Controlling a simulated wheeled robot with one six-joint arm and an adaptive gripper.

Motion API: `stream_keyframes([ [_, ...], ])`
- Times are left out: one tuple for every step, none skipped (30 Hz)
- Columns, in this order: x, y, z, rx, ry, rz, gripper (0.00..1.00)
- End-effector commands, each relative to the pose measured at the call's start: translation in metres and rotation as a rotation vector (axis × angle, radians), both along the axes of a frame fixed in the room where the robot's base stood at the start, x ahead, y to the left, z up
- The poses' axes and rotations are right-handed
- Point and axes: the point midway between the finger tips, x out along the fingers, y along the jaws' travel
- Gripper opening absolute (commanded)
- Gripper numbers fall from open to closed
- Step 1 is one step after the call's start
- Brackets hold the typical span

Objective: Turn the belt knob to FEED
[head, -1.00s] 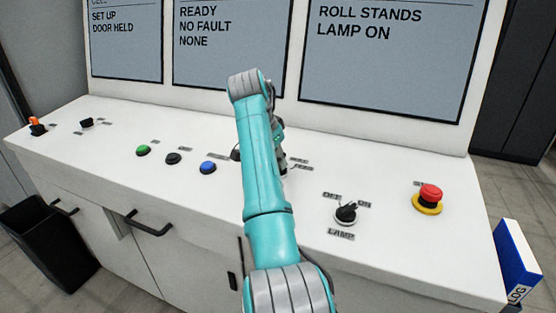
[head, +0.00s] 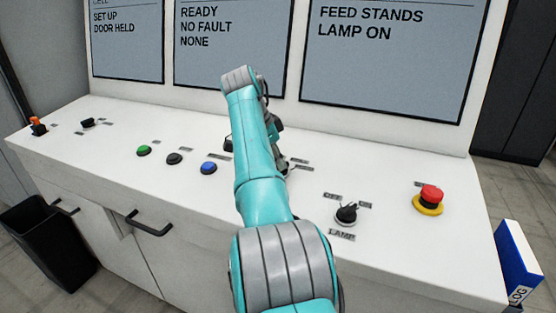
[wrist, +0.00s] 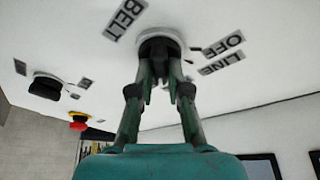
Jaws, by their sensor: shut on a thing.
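A dark round knob (wrist: 160,42) is on the white panel in the wrist view. My gripper (wrist: 160,68) is shut on this knob, with a fingertip on each side of its grip. A tag reading BELT (wrist: 125,18) is to its left, and tags reading OFF (wrist: 223,45) and LINE (wrist: 222,64) are to its right. The fingers cover much of the knob, so its pointing direction cannot be told. In the head view my arm hides the gripped knob. The right screen (head: 390,65) reads FEED STANDS and LAMP ON.
The lamp knob (head: 347,213) and a red stop button (head: 431,195) on a yellow base are right of my arm. Green (head: 143,150), black (head: 174,158) and blue (head: 208,168) buttons are to its left.

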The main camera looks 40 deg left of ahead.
Motion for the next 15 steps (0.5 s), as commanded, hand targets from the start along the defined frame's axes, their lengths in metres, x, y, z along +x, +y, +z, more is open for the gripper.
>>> stream_keyframes([
  [-0.0005, 0.0001, -0.0009, -0.001, 0.002, -0.001, 0.0],
  [-0.0005, 0.0001, -0.0009, -0.001, 0.002, -0.001, 0.0],
  [-0.0005, 0.0001, -0.0009, 0.0, 0.001, 0.0, 0.0],
  [-0.0005, 0.0001, -0.0009, 0.0, 0.001, 0.0, 0.0],
  [-0.0006, 0.0001, -0.001, 0.0, 0.001, 0.0, 0.0],
  [-0.0006, 0.0001, -0.001, 0.0, 0.001, 0.0, 0.0],
  [-0.0006, 0.0002, -0.0009, 0.0, 0.001, 0.0, 0.0],
  [-0.0006, 0.0001, -0.001, 0.0, 0.001, 0.0, 0.21],
  [-0.0006, 0.0002, -0.0009, 0.0, 0.001, 0.0, 0.31],
  [-0.0005, 0.0002, -0.0009, 0.0, 0.001, 0.0, 0.39],
  [-0.0005, 0.0002, -0.0009, 0.0, 0.001, 0.0, 0.42],
  [-0.0004, 0.0002, -0.0007, 0.0, 0.001, 0.0, 0.42],
  [-0.0004, 0.0002, -0.0007, 0.0, 0.001, 0.0, 0.42],
  [-0.0004, 0.0001, -0.0006, 0.0, 0.001, 0.0, 0.42],
  [-0.0003, 0.0002, -0.0005, 0.001, 0.001, 0.0, 0.42],
])
